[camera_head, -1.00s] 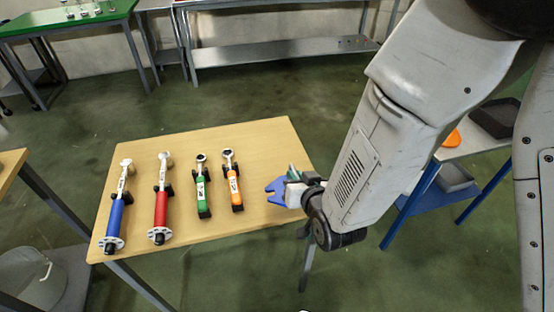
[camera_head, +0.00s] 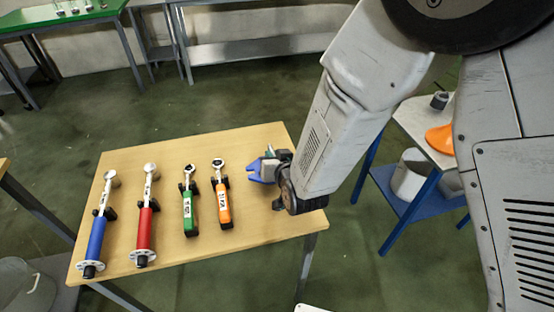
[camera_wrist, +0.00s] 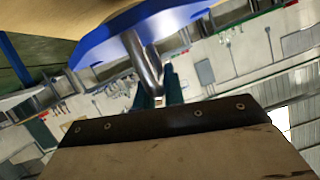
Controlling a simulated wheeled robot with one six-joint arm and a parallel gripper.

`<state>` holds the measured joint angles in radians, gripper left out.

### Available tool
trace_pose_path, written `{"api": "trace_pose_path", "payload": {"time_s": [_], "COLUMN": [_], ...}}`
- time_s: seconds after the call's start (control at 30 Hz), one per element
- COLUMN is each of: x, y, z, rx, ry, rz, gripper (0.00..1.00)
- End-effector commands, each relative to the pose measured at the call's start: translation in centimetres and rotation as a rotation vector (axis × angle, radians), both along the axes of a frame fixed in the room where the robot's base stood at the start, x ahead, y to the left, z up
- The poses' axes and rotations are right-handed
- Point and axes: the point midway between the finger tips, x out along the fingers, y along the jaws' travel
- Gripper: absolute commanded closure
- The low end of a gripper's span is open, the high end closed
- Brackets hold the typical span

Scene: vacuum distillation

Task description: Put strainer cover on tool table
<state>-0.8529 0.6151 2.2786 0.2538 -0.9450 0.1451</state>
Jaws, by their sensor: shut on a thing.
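The strainer cover appears as a blue piece (camera_head: 257,172) at the end of my arm. In the wrist view it is a blue plate (camera_wrist: 100,42) with a bent silver handle (camera_wrist: 148,68). My gripper (camera_wrist: 158,84) is shut on that handle with its teal fingers; my wrist partly hides it in the head view (camera_head: 271,160). The tool table (camera_head: 270,222) has a light wooden top. The cover shows over its right part; I cannot tell whether it touches the top.
A blue-handled tool (camera_head: 96,238), a red one (camera_head: 145,230), a green one (camera_head: 189,208) and an orange one (camera_head: 223,205) lie on the table's left and middle. A blue-framed stand (camera_head: 385,185) with an orange item (camera_head: 440,138) is at right. The front right tabletop is bare.

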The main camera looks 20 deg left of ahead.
Motion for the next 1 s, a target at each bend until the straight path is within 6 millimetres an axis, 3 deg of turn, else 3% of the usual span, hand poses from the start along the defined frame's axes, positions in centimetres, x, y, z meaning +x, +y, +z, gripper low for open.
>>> {"api": "trace_pose_path", "payload": {"time_s": [0.2, 0.5, 0.87, 0.9, 0.93, 1.0], "x": [0.6, 0.4, 0.4, 0.4, 0.4, 0.4], "y": [0.8, 1.0, 0.8, 0.7, 0.7, 0.7], "z": [-0.1, -3.5, -3.7, -3.8, -3.8, -3.8], "rx": [0.002, 0.003, 0.003, 0.001, 0.001, 0.001], "ry": [-0.002, -0.001, -0.002, 0.0, 0.0, 0.0], "rz": [-0.001, 0.004, 0.002, 0.002, 0.002, 0.002], "gripper": [1.0, 1.0, 1.0, 0.78, 0.7, 0.67]}}
